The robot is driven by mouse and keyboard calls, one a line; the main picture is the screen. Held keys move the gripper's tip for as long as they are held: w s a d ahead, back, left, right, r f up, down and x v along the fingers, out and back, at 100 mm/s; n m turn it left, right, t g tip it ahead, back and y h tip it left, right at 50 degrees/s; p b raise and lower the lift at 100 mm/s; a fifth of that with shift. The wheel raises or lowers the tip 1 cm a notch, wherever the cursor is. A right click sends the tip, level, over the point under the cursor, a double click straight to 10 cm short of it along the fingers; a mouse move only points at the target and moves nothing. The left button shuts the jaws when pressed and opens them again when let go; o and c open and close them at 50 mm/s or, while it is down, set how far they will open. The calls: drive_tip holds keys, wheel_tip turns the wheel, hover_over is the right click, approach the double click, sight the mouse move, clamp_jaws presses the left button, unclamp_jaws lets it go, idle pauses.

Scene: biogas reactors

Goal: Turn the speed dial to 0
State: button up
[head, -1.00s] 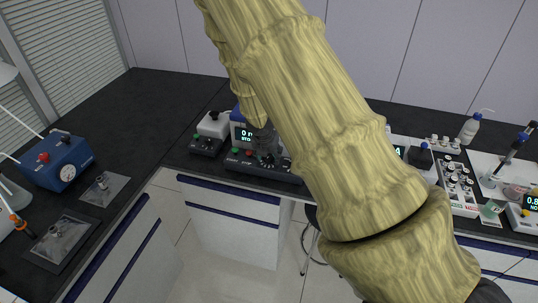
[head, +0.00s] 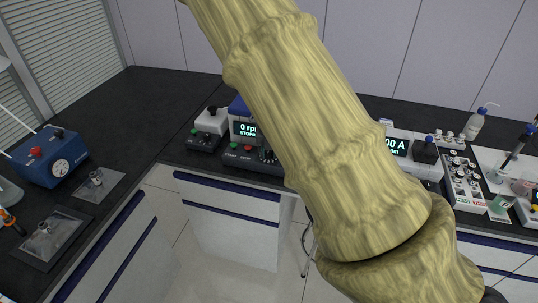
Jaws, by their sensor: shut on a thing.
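The stirrer unit with a blue top (head: 238,104) stands on the black bench. Its lit display (head: 246,129) reads "0 rp" above "STOPP", with the rest cut off by my arm. Its low front panel (head: 240,158) carries a green and a red button at the left. My gripper (head: 265,153) shows only as a dark sliver at the right of the panel, beside my arm. It is shut at the place of the speed dial. The dial itself is hidden behind the gripper and arm, so its pointer cannot be read.
A smaller white unit with a black knob (head: 211,121) stands close at the left. A blue box with a gauge (head: 51,156) is far left. The back-left bench is clear.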

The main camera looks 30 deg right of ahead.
drive_tip(key=shift+n+b, duration=0.45)
drive_tip(key=shift+n, duration=0.05)
drive_tip(key=o, duration=1)
drive_tip(key=shift+r, duration=0.1)
drive_tip(key=v, duration=1.1)
drive_tip(key=shift+s+r, duration=0.25)
drive_tip(key=shift+r, duration=0.05)
drive_tip(key=shift+d, duration=0.1)
